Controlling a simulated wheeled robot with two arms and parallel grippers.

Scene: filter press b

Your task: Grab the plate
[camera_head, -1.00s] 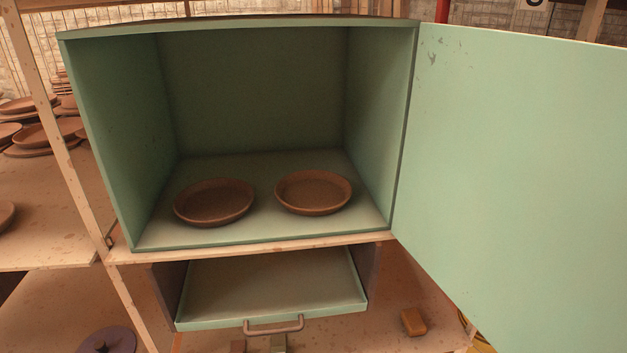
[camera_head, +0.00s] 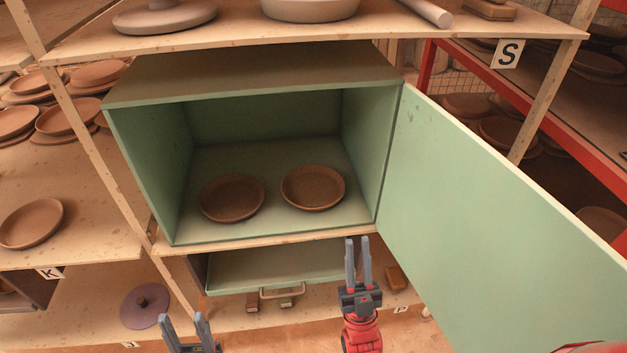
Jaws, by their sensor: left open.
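Two round brown plates lie side by side on the floor of an open green cabinet, the left plate (camera_head: 232,198) and the right plate (camera_head: 313,188). They sit flat and apart, with nothing on them. My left gripper (camera_head: 187,325) is at the bottom edge, open and empty, below and left of the cabinet. My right gripper (camera_head: 357,255) points up just below the cabinet's front edge, below and right of the right plate. Its fingers show a narrow gap with nothing between them. Neither gripper touches a plate.
The cabinet door (camera_head: 470,210) stands wide open on the right. A green drawer (camera_head: 285,262) with a handle is partly out below the cabinet. A wooden shelf (camera_head: 330,38) with pottery runs above. More plates (camera_head: 70,116) lie on the left shelves. The cabinet's front is unobstructed.

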